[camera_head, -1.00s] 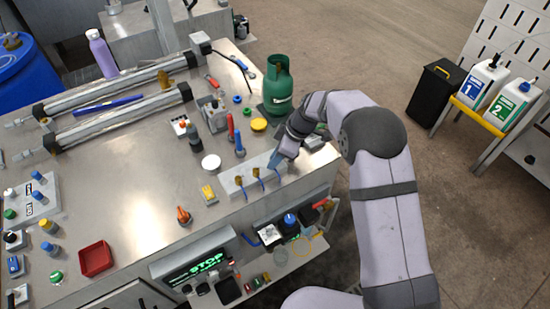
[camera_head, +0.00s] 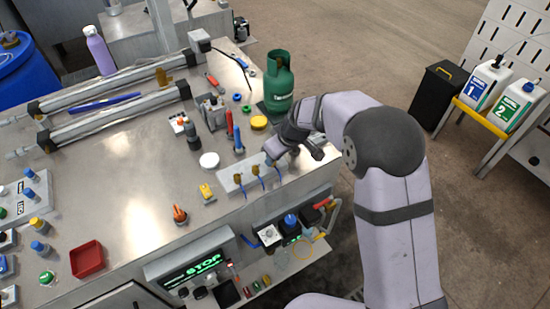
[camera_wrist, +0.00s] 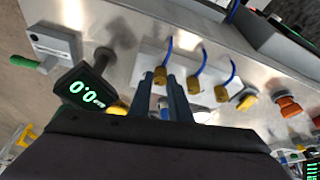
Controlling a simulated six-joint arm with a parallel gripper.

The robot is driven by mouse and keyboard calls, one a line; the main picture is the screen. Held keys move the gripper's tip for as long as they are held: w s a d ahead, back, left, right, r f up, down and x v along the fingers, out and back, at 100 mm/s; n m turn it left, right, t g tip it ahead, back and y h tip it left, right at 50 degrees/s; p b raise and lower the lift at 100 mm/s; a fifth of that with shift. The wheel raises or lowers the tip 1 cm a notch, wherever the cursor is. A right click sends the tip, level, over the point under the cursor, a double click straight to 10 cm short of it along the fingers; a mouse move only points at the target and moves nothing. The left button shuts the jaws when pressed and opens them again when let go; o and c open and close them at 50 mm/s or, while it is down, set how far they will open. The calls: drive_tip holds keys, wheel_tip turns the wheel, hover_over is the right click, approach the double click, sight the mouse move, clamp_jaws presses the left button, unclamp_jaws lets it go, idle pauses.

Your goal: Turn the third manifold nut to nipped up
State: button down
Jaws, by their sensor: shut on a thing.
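A pale manifold block (camera_head: 228,187) lies near the front edge of the metal bench, with a row of brass nuts and blue hoses. Two nuts (camera_head: 238,178) (camera_head: 256,170) stand clear of my gripper (camera_head: 270,161), which is at the right end of the row. The wrist view shows all three: the end nut (camera_wrist: 160,75) at my fingertips (camera_wrist: 174,80), then the middle nut (camera_wrist: 193,84) and the far nut (camera_wrist: 222,95). My narrow fingers are close together at the end nut; their contact is partly hidden. The nut's marking cannot be read.
A green gas cylinder (camera_head: 278,82) stands behind my wrist. A dark display reading 0.0 (camera_wrist: 85,92) and a dark post are beside the manifold in the wrist view. A yellow-topped block (camera_head: 207,192) and orange part (camera_head: 180,214) are left of it.

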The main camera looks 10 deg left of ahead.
drive_tip(key=m+p, duration=0.1)
drive_tip(key=m, duration=0.2)
drive_tip(key=shift+s+a+r+t+h, duration=0.1)
drive_tip(key=shift+t+h, duration=0.3)
drive_tip(key=shift+a+m+t+h, duration=0.1)
drive_tip(key=shift+m+t+h, duration=0.25)
drive_tip(key=shift+m, duration=0.75)
drive_tip(key=m+b, duration=0.1)
drive_tip(key=m+h+b, duration=0.1)
drive_tip(key=b, duration=0.1)
drive_tip(key=shift+f+m, duration=0.3)
drive_tip(key=m+h+b, duration=0.1)
drive_tip(key=m+b, duration=0.1)
drive_tip(key=b, duration=0.1)
drive_tip(key=shift+a+r+t, duration=0.1)
drive_tip(key=shift+t, duration=0.15)
drive_tip(key=shift+r, duration=0.1)
drive_tip(key=c, duration=1.6)
unclamp_jaws()
drive_tip(key=shift+s, duration=0.1)
drive_tip(key=shift+c, duration=0.2)
drive_tip(key=shift+r, duration=0.15)
drive_tip(key=b+v, duration=0.2)
drive_tip(key=v, duration=0.5)
drive_tip(key=shift+b, duration=0.3)
